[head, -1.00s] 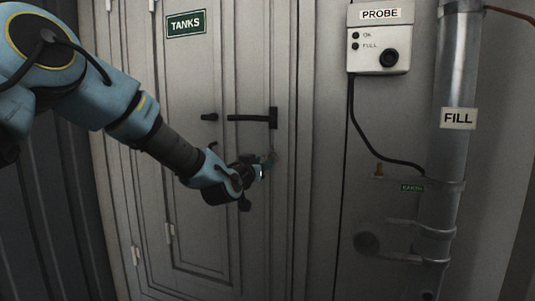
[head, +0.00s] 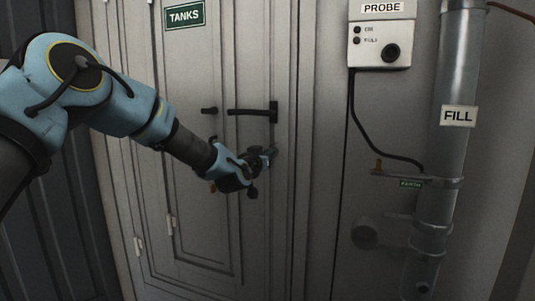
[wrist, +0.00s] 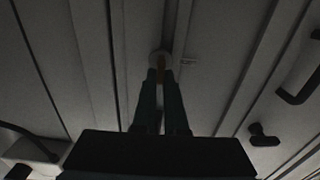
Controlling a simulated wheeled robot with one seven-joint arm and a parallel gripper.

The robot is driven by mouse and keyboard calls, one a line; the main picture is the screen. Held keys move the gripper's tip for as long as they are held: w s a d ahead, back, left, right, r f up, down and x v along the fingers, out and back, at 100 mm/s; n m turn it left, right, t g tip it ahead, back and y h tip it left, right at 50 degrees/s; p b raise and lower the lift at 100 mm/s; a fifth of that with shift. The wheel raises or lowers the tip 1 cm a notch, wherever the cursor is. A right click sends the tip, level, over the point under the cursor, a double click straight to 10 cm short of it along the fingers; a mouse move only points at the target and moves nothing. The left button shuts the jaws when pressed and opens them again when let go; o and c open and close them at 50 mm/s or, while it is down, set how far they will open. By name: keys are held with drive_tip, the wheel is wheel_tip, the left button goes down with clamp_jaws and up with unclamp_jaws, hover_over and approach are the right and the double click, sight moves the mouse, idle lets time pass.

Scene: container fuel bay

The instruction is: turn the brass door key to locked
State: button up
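The grey door (head: 200,225) has the brass door key (wrist: 162,73) standing out from a round pale lock plate (wrist: 160,58), seen in the wrist view. My gripper (wrist: 160,77) is at the key, with its two dark fingers close together on either side of it. The fingers appear shut on the key. In the head view my gripper (head: 269,155) is at the door's right side, below the black lever handle (head: 252,112), and it hides the key there. The wrist view is dark, and I cannot tell the key's turned position.
Right of the door are a PROBE box (head: 381,45) with a hanging cable, an earth bracket (head: 410,177) and a FILL pipe (head: 459,80).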

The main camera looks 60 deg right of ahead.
clamp_jaws()
drive_tip(key=shift+f+b, duration=0.1)
drive_tip(key=shift+b, duration=0.35)
drive_tip(key=shift+s+f+m+b, duration=0.1)
drive_tip(key=shift+m+b, duration=2.9)
drive_tip(key=shift+b, duration=0.7)
drive_tip(key=shift+s+f+m+b, duration=0.1)
drive_tip(key=shift+m+b, duration=2.9)
drive_tip(key=shift+b, duration=0.7)
drive_tip(key=shift+s+f+m+b, duration=0.1)
drive_tip(key=shift+m+b, duration=2.9)
drive_tip(key=shift+b, duration=0.7)
drive_tip(key=shift+r, duration=0.15)
